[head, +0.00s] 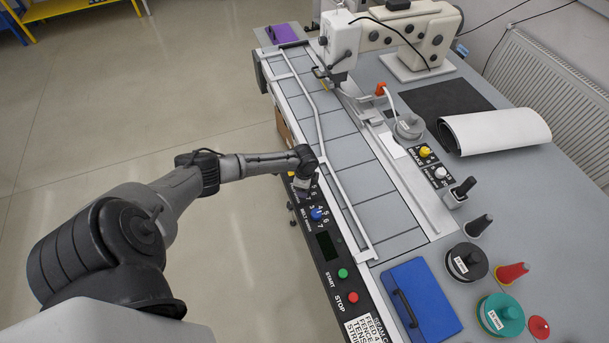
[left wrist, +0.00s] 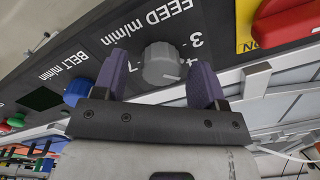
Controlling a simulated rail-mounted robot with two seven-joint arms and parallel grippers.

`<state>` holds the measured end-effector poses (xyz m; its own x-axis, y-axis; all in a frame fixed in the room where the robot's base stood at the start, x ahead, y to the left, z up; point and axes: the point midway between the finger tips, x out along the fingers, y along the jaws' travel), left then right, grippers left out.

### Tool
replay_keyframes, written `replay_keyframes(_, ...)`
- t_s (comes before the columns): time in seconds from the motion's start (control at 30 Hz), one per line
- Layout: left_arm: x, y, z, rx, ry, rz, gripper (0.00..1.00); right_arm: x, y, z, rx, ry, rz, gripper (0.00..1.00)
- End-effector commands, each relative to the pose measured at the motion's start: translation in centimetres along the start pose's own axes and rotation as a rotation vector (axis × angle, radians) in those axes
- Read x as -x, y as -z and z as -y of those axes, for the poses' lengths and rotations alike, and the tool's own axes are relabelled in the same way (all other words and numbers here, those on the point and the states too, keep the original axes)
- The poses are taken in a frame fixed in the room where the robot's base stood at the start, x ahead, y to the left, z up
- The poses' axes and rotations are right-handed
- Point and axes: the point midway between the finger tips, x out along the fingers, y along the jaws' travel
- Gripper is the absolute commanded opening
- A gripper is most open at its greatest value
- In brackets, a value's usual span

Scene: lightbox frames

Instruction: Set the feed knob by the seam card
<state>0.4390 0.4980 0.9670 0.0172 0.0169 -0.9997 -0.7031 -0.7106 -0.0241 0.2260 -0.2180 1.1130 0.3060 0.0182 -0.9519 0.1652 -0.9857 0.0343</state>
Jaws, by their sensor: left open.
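The grey feed knob (left wrist: 161,64) sits on the dark control panel under the label FEED m/min, with numbers such as 3 and 4 beside it. My left gripper (left wrist: 161,72) is open, its two purple fingers on either side of the knob; I cannot tell if they touch it. The knob's pointer is not clear. In the head view my left gripper (head: 304,187) is over the panel's far part and hides most of the knob. The seam card (head: 366,328) lies at the near end of the panel, cut off by the frame; one line seems to read FEED 4.
A blue belt knob (head: 317,214) is close to my gripper. Green START (head: 343,273) and red STOP (head: 353,297) buttons are nearer. A red control on a yellow plate (left wrist: 285,22) is beside the feed knob. A blue case (head: 425,300) and spools stand right.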

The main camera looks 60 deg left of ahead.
Motion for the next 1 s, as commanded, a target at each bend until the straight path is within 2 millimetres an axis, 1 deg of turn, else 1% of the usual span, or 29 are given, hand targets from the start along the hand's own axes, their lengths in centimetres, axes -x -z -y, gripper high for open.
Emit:
replay_keyframes(0.4,7.9,-0.1,0.1,-0.002,0.004,0.0,0.65,0.0,0.0,0.1,-0.004,0.004,0.0,0.43)
replay_keyframes(0.6,10.9,-0.1,0.1,0.0,0.004,0.0,0.65,-0.2,-0.1,0.1,-0.004,0.003,0.0,0.43)
replay_keyframes(0.8,12.5,0.0,0.0,0.0,0.002,0.0,0.65,-0.3,-0.1,0.0,-0.001,0.001,0.0,0.43)
replay_keyframes(1.0,12.9,0.0,0.0,0.001,0.002,0.0,0.65,-0.3,-0.1,-0.1,0.004,-0.003,0.001,0.43)
